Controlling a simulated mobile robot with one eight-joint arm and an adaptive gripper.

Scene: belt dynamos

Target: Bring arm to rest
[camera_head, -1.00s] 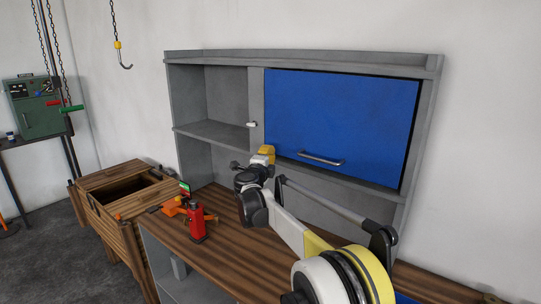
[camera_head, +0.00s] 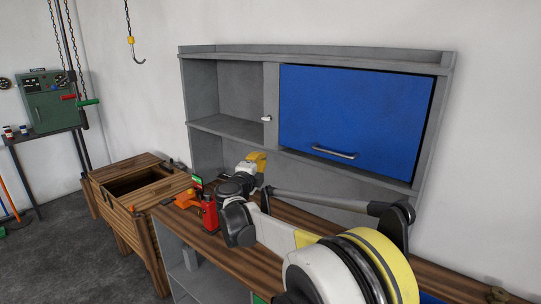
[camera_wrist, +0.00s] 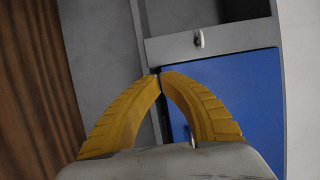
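My arm stretches over the wooden workbench (camera_head: 222,253) in front of the grey cabinet. My gripper (camera_head: 262,156) is at its far end, just before the cabinet's lower opening. In the wrist view the two yellow fingers of my gripper (camera_wrist: 160,75) curve in and their tips meet, with nothing visible between them. The blue cabinet door (camera_head: 355,115) is closed and lies beyond the fingers; it also shows in the wrist view (camera_wrist: 235,95).
A red bottle-like object (camera_head: 209,213) and an orange item (camera_head: 185,199) stand on the bench beside my arm. A wooden crate (camera_head: 118,210) stands left of the bench. A hook (camera_head: 138,58) hangs at upper left. A green machine (camera_head: 52,108) sits on a table at far left.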

